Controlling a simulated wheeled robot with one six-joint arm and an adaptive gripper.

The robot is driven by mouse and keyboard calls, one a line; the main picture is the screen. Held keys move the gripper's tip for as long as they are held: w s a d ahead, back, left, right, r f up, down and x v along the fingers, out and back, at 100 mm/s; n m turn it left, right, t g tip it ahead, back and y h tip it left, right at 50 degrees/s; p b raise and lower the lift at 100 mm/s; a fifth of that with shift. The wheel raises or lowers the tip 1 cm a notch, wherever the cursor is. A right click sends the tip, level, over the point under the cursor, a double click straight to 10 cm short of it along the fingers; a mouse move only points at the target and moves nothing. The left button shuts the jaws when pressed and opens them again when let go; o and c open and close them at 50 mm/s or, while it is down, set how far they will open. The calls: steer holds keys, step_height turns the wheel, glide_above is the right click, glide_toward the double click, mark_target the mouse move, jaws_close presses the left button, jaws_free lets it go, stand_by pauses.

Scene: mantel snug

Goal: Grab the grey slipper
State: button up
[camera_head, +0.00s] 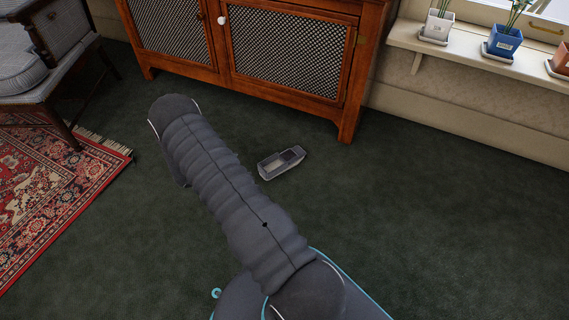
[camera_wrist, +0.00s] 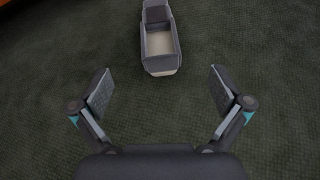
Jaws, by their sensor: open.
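The grey slipper (camera_head: 281,162) lies on the dark green carpet in front of the wooden cabinet, to the right of my arm in the head view. It has a pale inside and a darker band across one end. In the wrist view the slipper (camera_wrist: 159,40) is at the top middle, ahead of my gripper (camera_wrist: 160,88). My gripper is open, with its two fingers spread wide and only carpet between them. The slipper lies beyond the fingertips and is not touched. In the head view my gripper is hidden behind my arm.
A wooden cabinet (camera_head: 290,48) with mesh doors stands behind the slipper. A red patterned rug (camera_head: 50,200) and an armchair (camera_head: 45,70) are at the left. Potted plants stand on a sill (camera_head: 470,55) at upper right. The carpet (camera_head: 430,220) at right is clear.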

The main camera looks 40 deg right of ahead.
steer(key=n, duration=0.1)
glide_toward(262, 169)
steer(key=shift+s+d+f+t, duration=0.2)
steer(key=shift+d+f+t, duration=0.1)
steer(key=shift+d+f, duration=0.2)
steer(key=shift+d+f+h, duration=0.15)
steer(key=shift+d+h, duration=0.15)
steer(key=shift+d, duration=0.05)
steer(key=b+x, duration=0.1)
steer(key=x, duration=0.6)
steer(key=shift+d+f, duration=0.1)
steer(key=shift+d, duration=0.15)
steer(key=shift+r+b+x, duration=0.15)
steer(key=shift+b+x, duration=0.05)
steer(key=shift+x, duration=1.15)
steer(key=shift+r+b+x, duration=0.2)
steer(key=shift+x, duration=1.2)
steer(key=shift+w+d, duration=0.15)
steer(key=c, duration=1.1)
steer(key=shift+c, duration=0.2)
